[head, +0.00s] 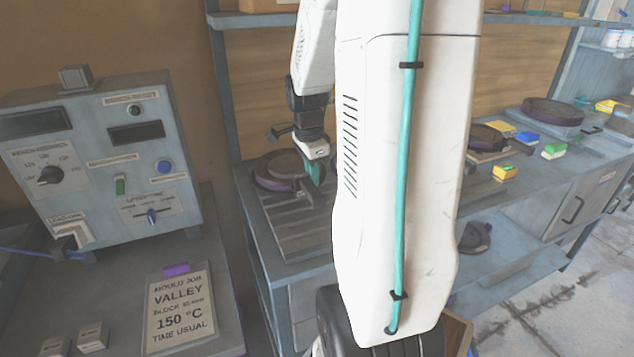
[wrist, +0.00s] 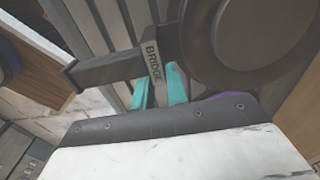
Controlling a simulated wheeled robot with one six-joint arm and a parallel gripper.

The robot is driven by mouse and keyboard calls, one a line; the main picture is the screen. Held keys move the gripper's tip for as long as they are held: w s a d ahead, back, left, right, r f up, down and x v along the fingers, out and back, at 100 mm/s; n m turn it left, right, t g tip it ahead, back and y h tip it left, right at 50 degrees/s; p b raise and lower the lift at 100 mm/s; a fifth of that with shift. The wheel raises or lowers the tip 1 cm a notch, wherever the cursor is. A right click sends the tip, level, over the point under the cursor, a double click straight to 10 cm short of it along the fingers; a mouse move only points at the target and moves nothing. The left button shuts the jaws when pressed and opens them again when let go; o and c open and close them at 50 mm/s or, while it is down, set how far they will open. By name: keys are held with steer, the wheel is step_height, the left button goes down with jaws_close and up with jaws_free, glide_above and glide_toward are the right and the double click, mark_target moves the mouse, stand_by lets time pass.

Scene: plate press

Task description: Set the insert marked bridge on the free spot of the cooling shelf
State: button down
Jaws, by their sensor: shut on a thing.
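The insert marked bridge (wrist: 250,42) is a dark round disc with a bar handle and a label reading BRIDGE, in the wrist view. My gripper (wrist: 160,90) is shut on the handle at the label, with a teal finger on each side. In the head view, my gripper (head: 313,172) is beside a dark disc (head: 285,162) over a slatted grey surface (head: 300,232), at the left end of the bench. A purple edge shows under the disc; I cannot tell whether it is part of it. Whether the disc touches the slats is unclear.
A control box (head: 95,165) stands at left, with a job card (head: 180,308) reading VALLEY, 150 °C. Another dark disc (head: 552,111) lies on the bench at right, near coloured blocks (head: 504,172). My arm hides the bench's middle.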

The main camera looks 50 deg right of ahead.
steer(key=d+f, duration=0.1)
steer(key=f, duration=0.1)
steer(key=d+f, duration=0.1)
steer(key=shift+d+f, duration=0.15)
steer(key=shift+f, duration=0.2)
steer(key=c, duration=1.4)
jaws_free()
step_height(320, 180, up, 12)
steer(key=f, duration=0.1)
steer(key=a+r+n, duration=0.4)
steer(key=a+n, duration=0.1)
steer(key=a, duration=0.4)
steer(key=s+a+n, duration=0.6)
steer(key=a+n, duration=0.3)
steer(key=a, duration=0.1)
steer(key=s+a+n+t, duration=0.1)
steer(key=s+a+n, duration=0.5)
steer(key=a+n, duration=0.4)
steer(key=shift+s+a+y, duration=0.3)
steer(key=shift+s+a, duration=0.05)
steer(key=shift+a, duration=0.4)
